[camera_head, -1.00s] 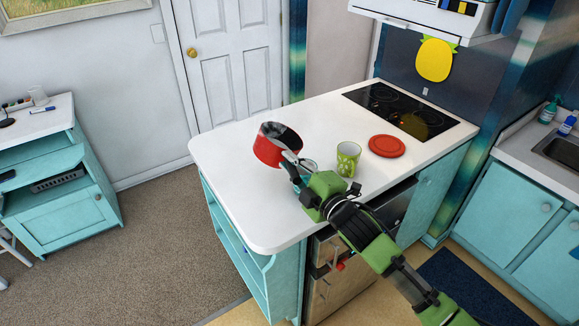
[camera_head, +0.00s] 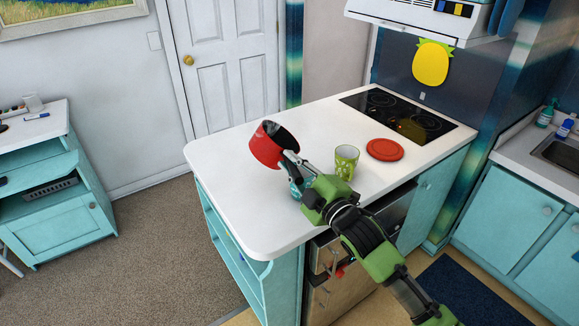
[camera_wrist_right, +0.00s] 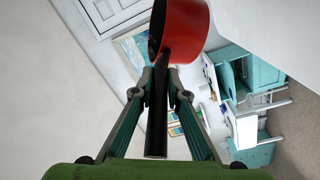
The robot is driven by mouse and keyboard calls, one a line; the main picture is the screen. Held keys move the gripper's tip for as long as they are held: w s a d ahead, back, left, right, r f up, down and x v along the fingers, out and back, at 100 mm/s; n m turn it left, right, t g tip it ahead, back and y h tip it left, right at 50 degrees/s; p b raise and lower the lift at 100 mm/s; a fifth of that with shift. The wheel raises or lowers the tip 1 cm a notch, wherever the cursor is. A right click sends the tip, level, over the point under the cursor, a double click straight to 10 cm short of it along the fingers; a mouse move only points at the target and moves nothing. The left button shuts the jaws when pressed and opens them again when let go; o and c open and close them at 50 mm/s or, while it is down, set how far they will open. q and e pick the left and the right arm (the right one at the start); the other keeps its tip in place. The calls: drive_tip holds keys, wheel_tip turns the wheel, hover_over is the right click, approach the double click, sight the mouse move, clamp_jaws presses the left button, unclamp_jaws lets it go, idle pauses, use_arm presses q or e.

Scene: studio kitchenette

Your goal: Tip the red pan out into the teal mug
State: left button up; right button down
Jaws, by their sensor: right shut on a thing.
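The red pan (camera_head: 265,152) is held tilted above the white counter, its dark inside showing towards the upper right. My right gripper (camera_head: 290,161) is shut on the pan's dark handle. In the right wrist view, the gripper (camera_wrist_right: 160,88) has its fingers on both sides of the handle, and the pan's red wall (camera_wrist_right: 183,28) is beyond them. The teal mug (camera_head: 295,190) is mostly hidden behind my right gripper, just below and right of the pan. I cannot tell what is in the pan or mug. My left gripper is not in view.
A green patterned cup (camera_head: 346,161) stands on the counter (camera_head: 232,195) right of my gripper. A flat red round thing (camera_head: 385,149) lies beyond it, near the black cooktop (camera_head: 400,115). The counter's left part is clear.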

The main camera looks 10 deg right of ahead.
drive_tip(key=d+f+m+t+h+b, duration=0.3)
drive_tip(key=d+m+t+b, duration=0.1)
drive_tip(key=m+b, duration=0.7)
drive_tip(key=shift+s+d+f+m+t+h, duration=0.4)
drive_tip(key=shift+d+m, duration=0.5)
drive_tip(key=shift+m, duration=0.4)
idle(1.4)
drive_tip(key=shift+w, duration=0.1)
idle(1.9)
